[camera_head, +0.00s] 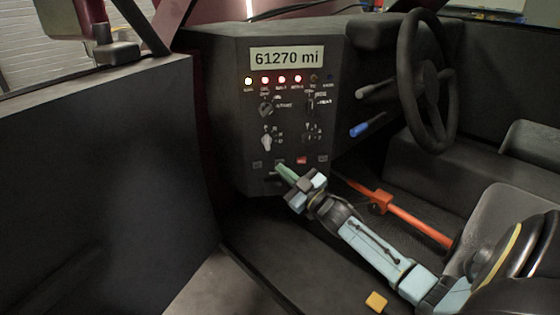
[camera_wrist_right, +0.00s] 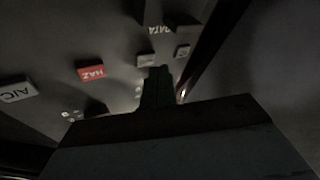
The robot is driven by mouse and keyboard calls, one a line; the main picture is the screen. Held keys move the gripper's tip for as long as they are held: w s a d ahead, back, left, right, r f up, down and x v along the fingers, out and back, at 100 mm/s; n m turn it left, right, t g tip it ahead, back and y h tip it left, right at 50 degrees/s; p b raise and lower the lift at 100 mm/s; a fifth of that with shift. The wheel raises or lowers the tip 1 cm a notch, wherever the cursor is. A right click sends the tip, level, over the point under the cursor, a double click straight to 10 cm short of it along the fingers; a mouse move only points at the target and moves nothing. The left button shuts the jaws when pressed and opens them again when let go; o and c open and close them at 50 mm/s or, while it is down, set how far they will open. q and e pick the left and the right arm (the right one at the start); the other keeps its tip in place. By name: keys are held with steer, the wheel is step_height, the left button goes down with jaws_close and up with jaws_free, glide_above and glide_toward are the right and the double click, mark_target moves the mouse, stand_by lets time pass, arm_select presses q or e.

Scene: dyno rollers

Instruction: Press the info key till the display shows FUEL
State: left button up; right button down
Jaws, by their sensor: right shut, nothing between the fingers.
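The display (camera_head: 288,58) at the top of the dark console reads "61270 mi". A row of small keys runs along the console's lower part, with the red HAZ key (camera_head: 302,160) among them; it also shows in the right wrist view (camera_wrist_right: 90,72). My right gripper (camera_head: 284,171) is shut and empty, with its greenish fingertips at the key (camera_head: 280,163) left of HAZ. In the right wrist view the fingertips (camera_wrist_right: 158,74) are close beside that grey key (camera_wrist_right: 146,60). Its label is not readable, and I cannot tell whether they touch. My left gripper is out of view.
Lit warning lamps (camera_head: 265,80) and several knobs (camera_head: 266,142) sit above the keys. A steering wheel (camera_head: 408,85) and a blue-tipped stalk (camera_head: 360,130) are to the right. An orange bar (camera_head: 410,218) lies right of my forearm. An open dark door panel (camera_head: 105,180) fills the left.

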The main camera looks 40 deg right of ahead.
steer(key=shift+s, duration=0.1)
steer(key=s+a+p, duration=0.1)
steer(key=s+p, duration=0.1)
steer(key=s, duration=0.1)
steer(key=s+a+p, duration=0.1)
steer(key=shift+s+a+p, duration=0.15)
steer(key=shift+a+p, duration=0.15)
stand_by(1.0)
